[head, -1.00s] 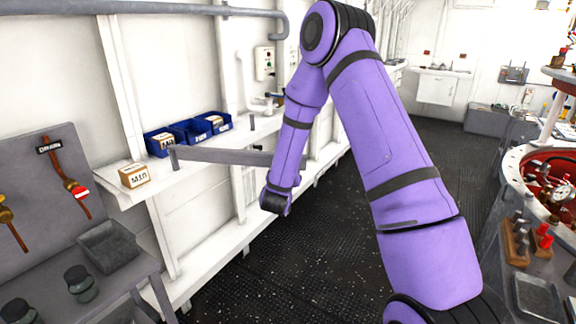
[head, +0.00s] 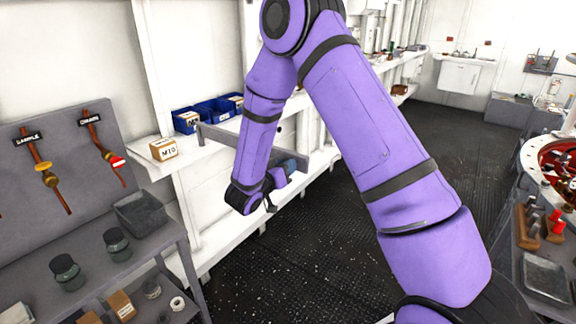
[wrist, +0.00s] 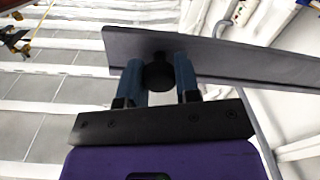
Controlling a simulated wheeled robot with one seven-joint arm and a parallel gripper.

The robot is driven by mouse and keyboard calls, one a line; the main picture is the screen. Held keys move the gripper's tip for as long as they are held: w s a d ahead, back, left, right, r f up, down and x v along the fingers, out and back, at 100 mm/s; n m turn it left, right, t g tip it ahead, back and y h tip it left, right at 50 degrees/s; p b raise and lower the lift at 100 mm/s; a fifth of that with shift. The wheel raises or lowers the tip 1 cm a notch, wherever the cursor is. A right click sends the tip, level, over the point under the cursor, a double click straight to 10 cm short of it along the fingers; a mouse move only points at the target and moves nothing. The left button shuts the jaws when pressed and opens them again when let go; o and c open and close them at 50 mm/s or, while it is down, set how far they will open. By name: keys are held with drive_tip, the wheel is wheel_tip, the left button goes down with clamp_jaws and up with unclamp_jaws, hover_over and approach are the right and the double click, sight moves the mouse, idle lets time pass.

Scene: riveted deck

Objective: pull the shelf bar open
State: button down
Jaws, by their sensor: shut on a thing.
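The shelf bar (head: 222,137) is a flat grey bar at the wall shelf, left of centre in the head view. It runs from an upright end on the shelf out to the right, past the shelf front, partly behind my arm. In the wrist view the bar (wrist: 240,62) crosses above my gripper, with a round black knob (wrist: 157,73) on it. My gripper (wrist: 160,76) has its two blue fingers on either side of this knob and is shut on it. In the head view my wrist hides most of the grip.
On the shelf stand a small labelled box (head: 163,149) and blue bins (head: 187,119). A grey bench with valves, jars and a tray (head: 140,214) is at left. A round red-lined unit (head: 556,160) is at right. Dark floor (head: 310,260) is open between.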

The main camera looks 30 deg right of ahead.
drive_tip(key=shift+r, duration=0.1)
drive_tip(key=c, duration=0.8)
unclamp_jaws()
drive_tip(key=v, duration=1)
drive_tip(key=shift+s+a, duration=0.15)
drive_tip(key=shift+a, duration=0.25)
